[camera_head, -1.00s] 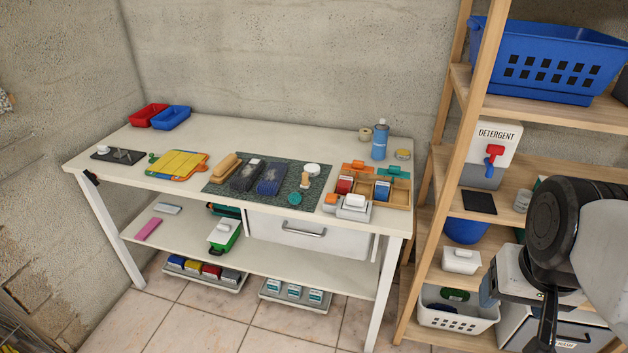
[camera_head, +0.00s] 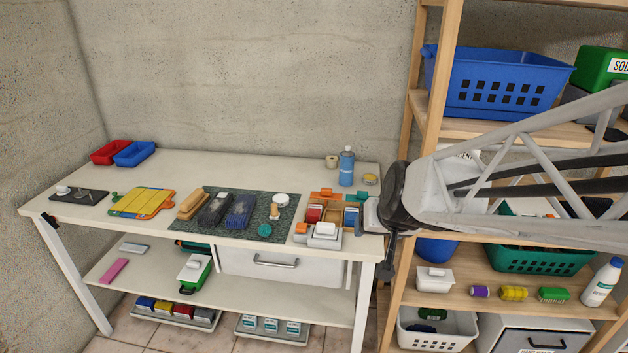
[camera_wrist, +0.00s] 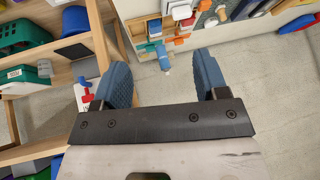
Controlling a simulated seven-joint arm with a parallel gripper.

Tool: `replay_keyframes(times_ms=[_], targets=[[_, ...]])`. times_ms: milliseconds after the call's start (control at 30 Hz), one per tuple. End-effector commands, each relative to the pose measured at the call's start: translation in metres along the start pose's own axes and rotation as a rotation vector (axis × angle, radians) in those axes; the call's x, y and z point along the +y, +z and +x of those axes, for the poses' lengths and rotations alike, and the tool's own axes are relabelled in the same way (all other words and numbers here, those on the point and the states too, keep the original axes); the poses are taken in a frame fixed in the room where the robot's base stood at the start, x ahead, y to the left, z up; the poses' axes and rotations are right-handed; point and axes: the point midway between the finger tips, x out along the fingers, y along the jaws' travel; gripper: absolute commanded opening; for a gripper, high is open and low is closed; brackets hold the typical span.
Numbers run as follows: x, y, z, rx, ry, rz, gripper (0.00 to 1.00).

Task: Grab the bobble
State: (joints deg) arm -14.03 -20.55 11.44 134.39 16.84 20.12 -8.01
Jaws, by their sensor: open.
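I cannot tell for certain which thing is the bobble. My gripper (camera_head: 358,222) is at the table's right end, beside the wooden organiser, to the right of the mat. In the wrist view, my gripper (camera_wrist: 162,66) has its two blue fingers wide apart, with nothing held between them.
The wooden organiser (camera_wrist: 139,27) holds several coloured items. A blue spray can (camera_head: 347,168) stands behind it on the white table (camera_head: 230,166). Wooden shelving (camera_head: 402,300) with a blue basket (camera_head: 495,82) rises close at the right. The table's back middle is clear.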

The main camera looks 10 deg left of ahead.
Motion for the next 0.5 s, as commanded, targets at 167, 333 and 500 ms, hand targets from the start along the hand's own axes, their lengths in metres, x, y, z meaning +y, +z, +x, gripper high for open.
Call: replay_keyframes(times_ms=[167,333,500], targets=[[-0.034,-0.029,0.046,0.082,-0.028,-0.012,0.67],[-0.066,-0.05,0.088,0.161,-0.039,-0.018,0.67],[-0.098,-0.065,0.13,0.239,-0.035,-0.022,0.67]])
